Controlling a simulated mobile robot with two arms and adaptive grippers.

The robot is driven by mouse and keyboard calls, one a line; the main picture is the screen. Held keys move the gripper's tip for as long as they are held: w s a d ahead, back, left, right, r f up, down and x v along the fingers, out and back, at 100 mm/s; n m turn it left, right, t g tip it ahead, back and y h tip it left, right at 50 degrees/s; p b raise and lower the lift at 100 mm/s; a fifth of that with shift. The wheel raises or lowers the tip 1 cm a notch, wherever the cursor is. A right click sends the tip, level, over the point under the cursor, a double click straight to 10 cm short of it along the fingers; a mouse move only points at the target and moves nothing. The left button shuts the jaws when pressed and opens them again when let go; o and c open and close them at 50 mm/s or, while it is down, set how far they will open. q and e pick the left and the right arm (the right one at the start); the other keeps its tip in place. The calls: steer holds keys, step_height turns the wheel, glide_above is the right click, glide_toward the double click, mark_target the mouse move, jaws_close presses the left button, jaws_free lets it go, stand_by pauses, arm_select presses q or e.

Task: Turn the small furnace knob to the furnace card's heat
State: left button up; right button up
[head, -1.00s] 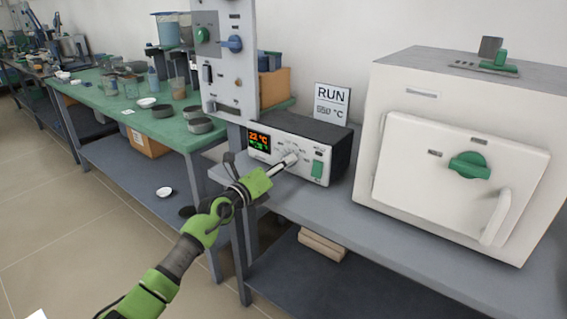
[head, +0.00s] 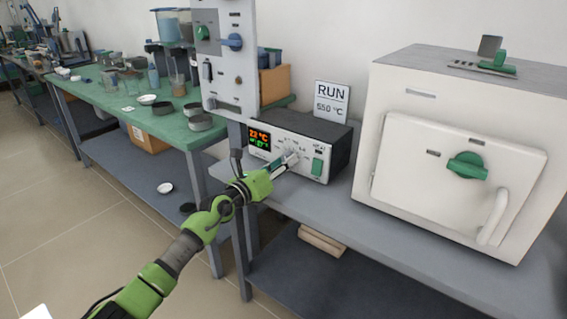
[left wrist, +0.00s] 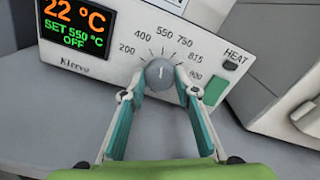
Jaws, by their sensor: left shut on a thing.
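The small furnace controller (head: 318,165) is a white-fronted box with a dark case on the grey bench. Its round grey knob (left wrist: 160,73) sits under a printed scale from 200 to 900. The knob's white mark points nearly straight up, towards 550. The display (left wrist: 73,25) reads 22 °C, SET 550 °C, OFF. The card (head: 332,102) behind the controller reads RUN 550 °C. My left gripper (head: 284,163) is shut on the knob, one finger on each side, and also shows in the left wrist view (left wrist: 161,84). My right gripper is not in view.
A white furnace (head: 460,155) with a green knob and a handle stands to the right. A green switch (head: 317,168) and a HEAT label sit right of the small knob. A tall grey panel (head: 226,60) stands to the left, and a green table (head: 170,125) holds dishes and jars.

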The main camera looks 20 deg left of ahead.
arm_select(q)
steer(key=o, duration=1.1)
steer(key=shift+c, duration=0.2)
steer(key=shift+o, duration=0.2)
steer(key=v, duration=1.2)
